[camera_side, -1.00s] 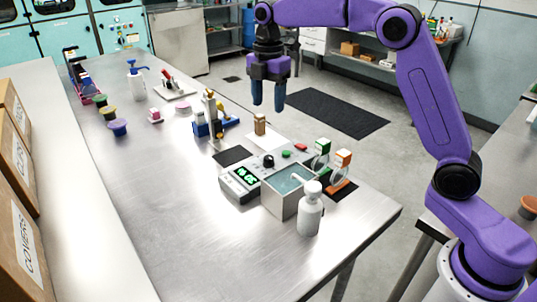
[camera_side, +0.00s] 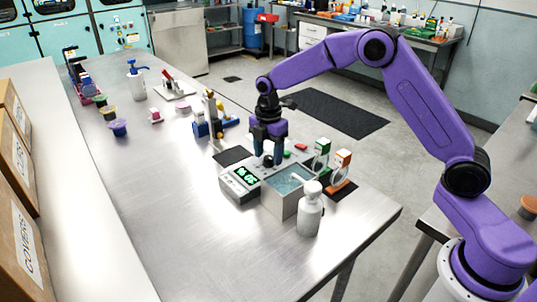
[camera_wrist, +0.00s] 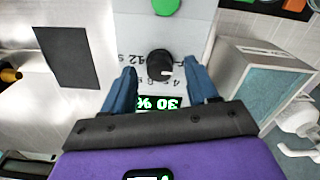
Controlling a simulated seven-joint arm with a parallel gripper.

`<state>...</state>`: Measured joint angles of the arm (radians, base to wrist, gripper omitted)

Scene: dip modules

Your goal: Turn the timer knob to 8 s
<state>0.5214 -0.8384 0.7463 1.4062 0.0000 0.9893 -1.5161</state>
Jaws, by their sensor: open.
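The timer knob (camera_wrist: 160,64) is a round black knob with a white pointer mark, set on a grey panel (camera_wrist: 128,24) with printed numbers around it. In the wrist view the pointer aims to the right, and the numbers are partly hidden. My gripper (camera_side: 268,156) is just above the knob in the side view, fingers pointing down. In the wrist view its two blue fingers are apart, one on each side of the knob's near side, with nothing between them gripped. A green digital display (camera_side: 245,175) glows on the unit's front; it also shows between the fingers in the wrist view (camera_wrist: 158,103).
A metal bath (camera_side: 283,203) adjoins the panel, with a white bottle (camera_side: 310,212) in front. A green button (camera_wrist: 166,6) lies beyond the knob. A dark mat (camera_side: 232,156) lies left of the panel.

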